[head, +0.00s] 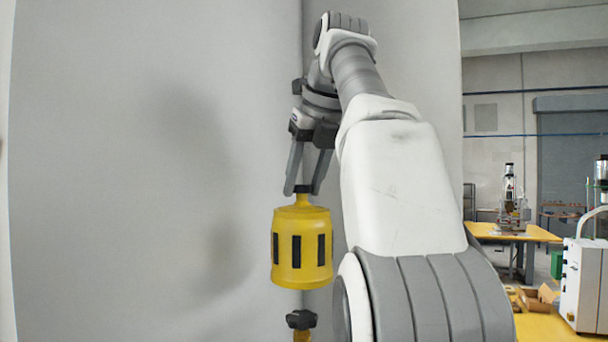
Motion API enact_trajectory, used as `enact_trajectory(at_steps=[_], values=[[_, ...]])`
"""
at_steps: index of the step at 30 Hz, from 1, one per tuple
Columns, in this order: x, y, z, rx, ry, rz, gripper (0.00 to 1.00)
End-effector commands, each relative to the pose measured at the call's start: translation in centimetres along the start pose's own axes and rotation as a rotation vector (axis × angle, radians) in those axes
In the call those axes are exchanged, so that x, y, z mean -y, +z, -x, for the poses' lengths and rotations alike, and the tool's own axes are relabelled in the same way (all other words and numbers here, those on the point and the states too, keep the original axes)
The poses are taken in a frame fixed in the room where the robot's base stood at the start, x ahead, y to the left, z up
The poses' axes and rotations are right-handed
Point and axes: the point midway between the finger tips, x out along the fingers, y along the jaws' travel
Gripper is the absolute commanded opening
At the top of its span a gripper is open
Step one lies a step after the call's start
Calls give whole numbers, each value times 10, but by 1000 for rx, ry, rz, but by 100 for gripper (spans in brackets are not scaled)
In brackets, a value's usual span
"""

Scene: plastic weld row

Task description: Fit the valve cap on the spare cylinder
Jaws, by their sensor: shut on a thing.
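The valve cap (302,247) is yellow, bell-shaped, with dark vertical slots around its side and a dark knob on top. My gripper (303,189) is shut on the cap's knob and holds it upright in the air. Below the cap is the spare cylinder's dark valve handle (301,319), with a bit of yellow-brown valve body under it at the bottom edge. The cap is above the valve and apart from it in this view, roughly in line with it. The rest of the cylinder is out of view.
A grey wall or panel (130,150) stands close behind the cap, with a vertical seam. At the right are yellow work tables (515,233), a white machine (587,285) and small brown boxes (538,298). My arm covers the middle right.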

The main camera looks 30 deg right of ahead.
Motion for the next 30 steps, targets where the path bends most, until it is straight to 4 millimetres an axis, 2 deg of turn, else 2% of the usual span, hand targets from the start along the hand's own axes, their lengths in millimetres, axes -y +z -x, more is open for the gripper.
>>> enact_trajectory(at_steps=[30], values=[[-1, -40, -62, 1, -1, 3, 0]])
